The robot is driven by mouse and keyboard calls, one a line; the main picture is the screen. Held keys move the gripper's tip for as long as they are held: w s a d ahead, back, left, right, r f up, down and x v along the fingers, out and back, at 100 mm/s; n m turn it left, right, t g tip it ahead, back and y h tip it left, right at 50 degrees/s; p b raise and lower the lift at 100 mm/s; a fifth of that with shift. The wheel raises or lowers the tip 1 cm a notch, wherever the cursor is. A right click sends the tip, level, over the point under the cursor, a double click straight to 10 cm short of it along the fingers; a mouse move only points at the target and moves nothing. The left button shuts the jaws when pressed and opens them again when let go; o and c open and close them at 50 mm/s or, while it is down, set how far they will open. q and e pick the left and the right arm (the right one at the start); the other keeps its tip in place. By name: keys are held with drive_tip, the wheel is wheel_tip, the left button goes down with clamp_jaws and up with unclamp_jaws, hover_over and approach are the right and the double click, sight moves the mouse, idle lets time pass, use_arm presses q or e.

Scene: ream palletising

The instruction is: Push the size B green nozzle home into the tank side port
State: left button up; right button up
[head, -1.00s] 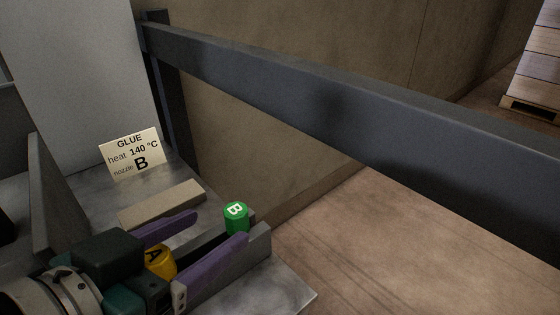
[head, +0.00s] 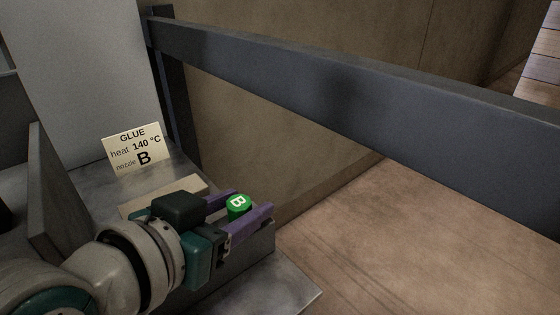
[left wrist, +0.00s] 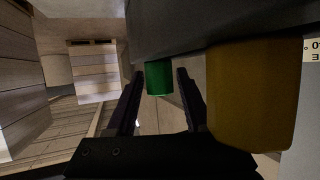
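The green nozzle (head: 238,204), marked B on top, stands at the far end of a grey holder on the metal bench. My left gripper (head: 253,201) has its two purple fingers one on each side of it. In the left wrist view the green nozzle (left wrist: 158,78) sits between the fingertips, with a gap showing on both sides. A yellow nozzle (left wrist: 252,95) is large and close beside the right-hand finger there; my gripper hides it in the head view. I cannot make out the tank side port. My right gripper is not in view.
A card (head: 137,149) reads GLUE, heat 140 °C, nozzle B. A flat beige block (head: 165,195) lies behind my gripper. A dark rail (head: 350,100) crosses beyond the bench, and a grey upright plate (head: 50,190) stands at left. Open floor lies to the right.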

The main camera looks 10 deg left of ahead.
use_arm(q)
clamp_jaws()
idle(0.4)
